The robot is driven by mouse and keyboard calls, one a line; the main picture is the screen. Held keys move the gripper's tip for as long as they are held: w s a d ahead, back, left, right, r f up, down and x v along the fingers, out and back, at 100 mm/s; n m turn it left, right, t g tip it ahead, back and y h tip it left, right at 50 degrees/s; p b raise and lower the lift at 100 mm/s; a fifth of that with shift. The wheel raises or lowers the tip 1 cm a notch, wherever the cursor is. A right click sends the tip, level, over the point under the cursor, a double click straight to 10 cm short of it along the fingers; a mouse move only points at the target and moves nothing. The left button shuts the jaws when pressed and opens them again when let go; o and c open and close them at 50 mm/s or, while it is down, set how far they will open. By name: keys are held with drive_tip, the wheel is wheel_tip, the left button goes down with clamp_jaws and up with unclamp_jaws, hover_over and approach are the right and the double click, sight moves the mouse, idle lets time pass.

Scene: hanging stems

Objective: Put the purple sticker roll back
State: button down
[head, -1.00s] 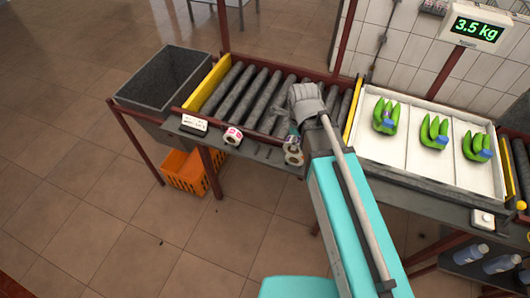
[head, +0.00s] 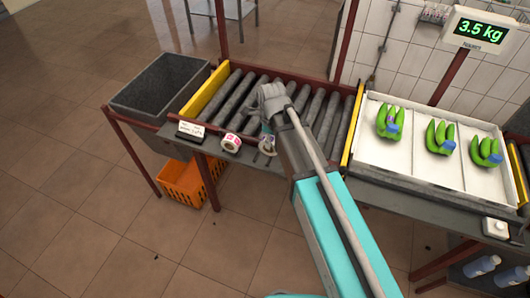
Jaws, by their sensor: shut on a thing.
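My gripper (head: 267,132) is over the front edge of the roller table, seen from behind and above. It is shut on the purple sticker roll (head: 267,145), which shows as a small pale ring with a dark centre just below my gripper. My wrist and fingers hide much of it, and its contact with the ledge cannot be told. A pink-and-white sticker roll (head: 231,142) sits on the front ledge to the left, a short gap away.
Left of the rolls are a small white sign (head: 191,129) and a grey bin (head: 160,84). An orange crate (head: 187,182) is underneath. Rollers (head: 225,95) lie behind. At right, a white tray (head: 412,160) holds three green banana bunches under a 3.5 kg display (head: 480,31).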

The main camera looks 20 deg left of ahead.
sight(265, 136)
drive_tip(key=shift+w+a+f+b, duration=0.3)
drive_tip(key=shift+a+f+b, duration=0.3)
drive_tip(key=shift+f, duration=0.2)
drive_tip(key=shift+w+a+f+b, duration=0.25)
drive_tip(key=shift+a+f+b, duration=0.35)
drive_tip(key=shift+f, duration=0.15)
drive_tip(key=shift+w+a+f+b, duration=0.2)
drive_tip(key=shift+a+f+b, duration=0.2)
drive_tip(key=shift+f+b, duration=1.6)
drive_tip(key=shift+f, duration=0.1)
drive_tip(key=shift+c, duration=1.3)
unclamp_jaws()
